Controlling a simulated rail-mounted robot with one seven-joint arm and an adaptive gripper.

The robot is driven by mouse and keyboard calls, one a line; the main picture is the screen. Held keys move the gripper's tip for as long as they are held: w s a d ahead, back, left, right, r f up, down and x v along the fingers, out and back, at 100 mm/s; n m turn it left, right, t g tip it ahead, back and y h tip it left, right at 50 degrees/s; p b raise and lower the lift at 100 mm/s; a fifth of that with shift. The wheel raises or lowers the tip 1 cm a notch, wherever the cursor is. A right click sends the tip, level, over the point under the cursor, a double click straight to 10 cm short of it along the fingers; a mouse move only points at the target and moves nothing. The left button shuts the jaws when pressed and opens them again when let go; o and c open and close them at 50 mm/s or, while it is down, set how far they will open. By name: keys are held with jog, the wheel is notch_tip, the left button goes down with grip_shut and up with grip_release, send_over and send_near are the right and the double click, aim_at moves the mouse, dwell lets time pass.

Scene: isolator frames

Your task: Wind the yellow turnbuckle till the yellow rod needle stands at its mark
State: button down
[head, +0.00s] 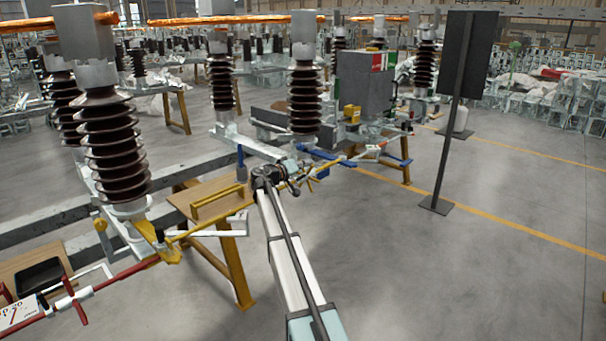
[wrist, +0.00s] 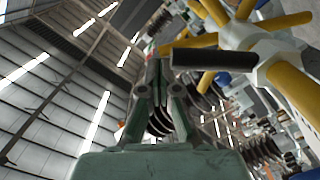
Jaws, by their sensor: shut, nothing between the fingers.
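The yellow turnbuckle shows in the wrist view as a pale hub (wrist: 283,50) with several thick yellow spokes (wrist: 295,92), at the upper right. In the head view it is small and partly hidden near the end of my arm. My gripper (wrist: 155,68) is shut and empty in the wrist view, its fingertips to the left of the hub. A dark bar (wrist: 225,61) spans from beside the fingertips toward the hub; I cannot tell whether it touches them. The yellow rod (head: 225,217) runs left from my arm's end in the head view. I cannot make out its needle or mark.
A red rod with a red turnbuckle (head: 76,297) and a white scale plate (head: 20,312) lies at lower left. A wooden bench (head: 205,190) stands left of my arm. Brown insulators (head: 112,150) stand behind. A dark panel on a post (head: 452,135) stands right; the floor at right is clear.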

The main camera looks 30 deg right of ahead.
jog(key=b, duration=0.1)
jog(key=s+f+m+b, duration=0.1)
jog(key=b, duration=0.1)
jog(key=shift+s+d, duration=0.25)
jog(key=shift+d, duration=0.05)
jog(key=shift+s, duration=0.1)
jog(key=shift+r, duration=0.1)
